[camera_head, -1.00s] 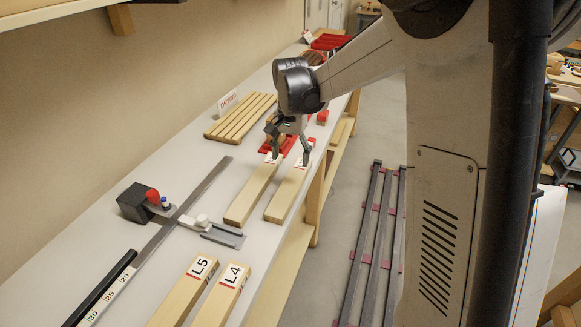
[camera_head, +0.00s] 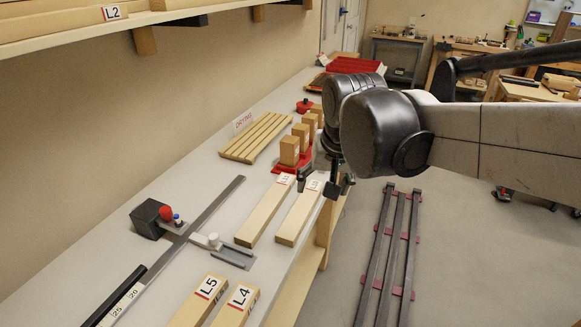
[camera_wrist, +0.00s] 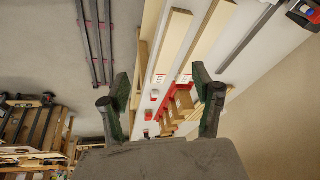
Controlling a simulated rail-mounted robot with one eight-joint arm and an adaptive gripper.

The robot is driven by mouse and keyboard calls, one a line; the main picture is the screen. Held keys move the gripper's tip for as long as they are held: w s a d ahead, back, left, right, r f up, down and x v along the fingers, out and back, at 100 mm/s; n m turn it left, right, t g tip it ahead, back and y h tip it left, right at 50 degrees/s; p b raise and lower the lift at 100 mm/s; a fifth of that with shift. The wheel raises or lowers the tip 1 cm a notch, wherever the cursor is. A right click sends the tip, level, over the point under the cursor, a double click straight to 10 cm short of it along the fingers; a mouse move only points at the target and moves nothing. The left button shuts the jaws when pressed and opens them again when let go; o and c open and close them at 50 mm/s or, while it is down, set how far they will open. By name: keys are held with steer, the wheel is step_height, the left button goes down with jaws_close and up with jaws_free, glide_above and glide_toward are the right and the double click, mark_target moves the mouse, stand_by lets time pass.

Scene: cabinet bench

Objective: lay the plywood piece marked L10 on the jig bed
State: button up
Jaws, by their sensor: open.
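Two pale wooden boards lie side by side on the bench in front of the red fixture, a left board (camera_head: 264,211) and a right board (camera_head: 299,213). Each has a small white label at its far end, too small to read surely, so I cannot tell which is L10. My gripper (camera_head: 322,181) is over the far end of the right board, open and empty. In the wrist view my gripper (camera_wrist: 160,76) has its fingers spread, with both labelled ends between and beyond them. A red fixture (camera_head: 280,167) with upright wooden blocks is partly hidden; I cannot tell whether it is the jig bed.
Boards marked L5 (camera_head: 206,299) and L4 (camera_head: 237,304) lie at the near end. A steel rule with a black stop block (camera_head: 150,219) runs along the left. A slatted drying rack (camera_head: 256,138) stands behind. Dark rails (camera_head: 385,255) lie on the floor to the right.

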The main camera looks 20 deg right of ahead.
steer(key=s+f+n+t, duration=0.1)
steer(key=s+n+t, duration=0.1)
steer(key=s, duration=0.8)
steer(key=shift+s+a+f+n+t, duration=0.15)
steer(key=shift+a+f+n+t, duration=0.15)
steer(key=shift+n, duration=0.1)
steer(key=shift+o, duration=0.4)
steer(key=shift+s+f, duration=0.2)
steer(key=shift+s, duration=0.3)
steer(key=w+r+m+g, duration=0.2)
steer(key=w+r, duration=0.1)
steer(key=w, duration=0.4)
steer(key=m+g, duration=0.5)
steer(key=g, duration=0.1)
glide_above(303, 205)
steer(key=w, duration=0.1)
step_height(303, 205, down, 9)
steer(key=shift+y, duration=0.4)
steer(key=f, duration=0.9)
steer(key=s+f+p, duration=0.1)
steer(key=f, duration=0.3)
steer(key=shift+f, duration=0.2)
steer(key=c, duration=1.6)
